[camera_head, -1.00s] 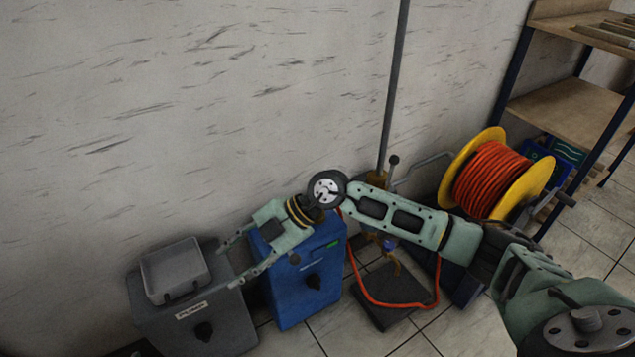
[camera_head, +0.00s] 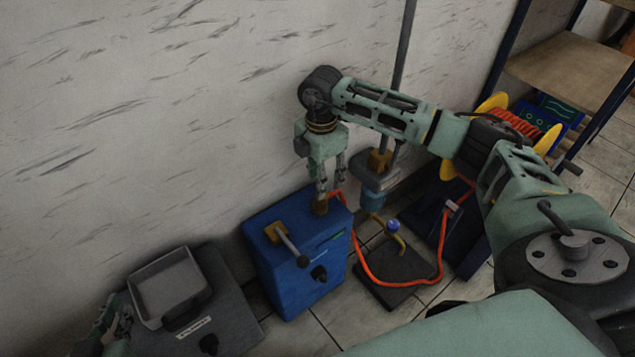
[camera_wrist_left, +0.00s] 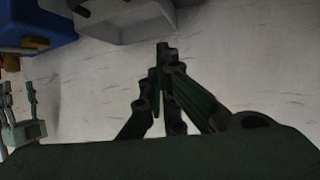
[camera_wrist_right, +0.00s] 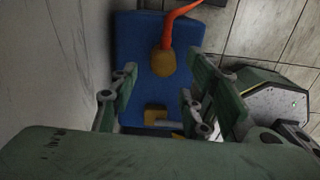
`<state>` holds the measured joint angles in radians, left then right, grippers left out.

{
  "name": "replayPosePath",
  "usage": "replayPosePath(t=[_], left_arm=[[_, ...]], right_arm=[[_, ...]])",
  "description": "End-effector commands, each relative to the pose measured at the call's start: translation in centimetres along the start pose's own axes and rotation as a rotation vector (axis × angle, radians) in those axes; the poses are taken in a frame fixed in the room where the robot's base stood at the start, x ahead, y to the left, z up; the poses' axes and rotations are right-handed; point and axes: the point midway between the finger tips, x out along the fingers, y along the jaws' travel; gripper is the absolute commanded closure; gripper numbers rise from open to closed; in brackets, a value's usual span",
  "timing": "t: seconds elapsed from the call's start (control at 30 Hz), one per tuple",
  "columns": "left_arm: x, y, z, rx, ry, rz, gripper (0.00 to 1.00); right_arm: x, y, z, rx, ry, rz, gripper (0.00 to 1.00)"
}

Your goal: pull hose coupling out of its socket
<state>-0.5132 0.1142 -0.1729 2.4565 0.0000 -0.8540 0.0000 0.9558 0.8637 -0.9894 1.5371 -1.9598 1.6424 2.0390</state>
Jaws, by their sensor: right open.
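The hose coupling (camera_head: 320,205) is a brass-brown piece standing on top of the blue box (camera_head: 296,271), with the orange hose (camera_head: 358,258) attached. The right wrist view shows the coupling (camera_wrist_right: 163,63) and the hose (camera_wrist_right: 180,14) from above. The socket is hidden beneath the coupling. My right gripper (camera_head: 330,191) points down with its fingers open at the coupling's top; whether they touch it is unclear. In the right wrist view, the coupling appears just beyond the fingertips (camera_wrist_right: 160,84). My left gripper (camera_head: 115,322) is at the lower left, its fingertips together and empty in its wrist view (camera_wrist_left: 163,48).
A grey box (camera_head: 222,300) with an open tray (camera_head: 168,287) stands to the left. A pole stand (camera_head: 400,276) is to the right, with a hose reel (camera_head: 492,104) and shelf behind. The wall is close behind.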

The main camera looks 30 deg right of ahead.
Motion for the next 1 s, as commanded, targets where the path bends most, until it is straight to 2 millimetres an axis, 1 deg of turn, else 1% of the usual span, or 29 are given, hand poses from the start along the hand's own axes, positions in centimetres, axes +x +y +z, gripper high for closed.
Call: replayPosePath(t=[0.03, 0.2, 0.4, 0.5, 0.7, 0.97, 1.0], left_arm=[[0.2, 0.1, -0.6, 0.0, 0.037, 0.003, 1.0], [0.4, 0.5, -3.8, 0.0, 0.189, 0.011, 1.0], [-0.1, 1.0, -7.2, -0.001, 0.351, 0.021, 1.0], [-0.4, 1.1, -8.4, -0.002, 0.408, 0.024, 1.0], [-0.8, 1.2, -9.5, -0.003, 0.463, 0.028, 1.0], [-0.9, 1.3, -9.6, -0.003, 0.466, 0.028, 1.0], [-0.9, 1.3, -9.6, -0.003, 0.466, 0.028, 1.0]], right_arm=[[0.8, -0.1, 0.0, -0.001, 0.0, -0.002, 0.57], [3.2, 0.0, 0.0, -0.001, 0.001, -0.001, 0.57], [5.3, 0.0, -0.1, -0.001, 0.002, 0.001, 0.57], [6.1, 0.0, -0.1, -0.001, 0.002, -0.001, 0.57], [6.7, 0.0, -0.1, -0.002, 0.002, 0.001, 0.57], [6.7, 0.0, -0.1, -0.002, 0.002, 0.001, 0.57], [6.7, 0.0, -0.1, -0.002, 0.002, 0.001, 0.61]])
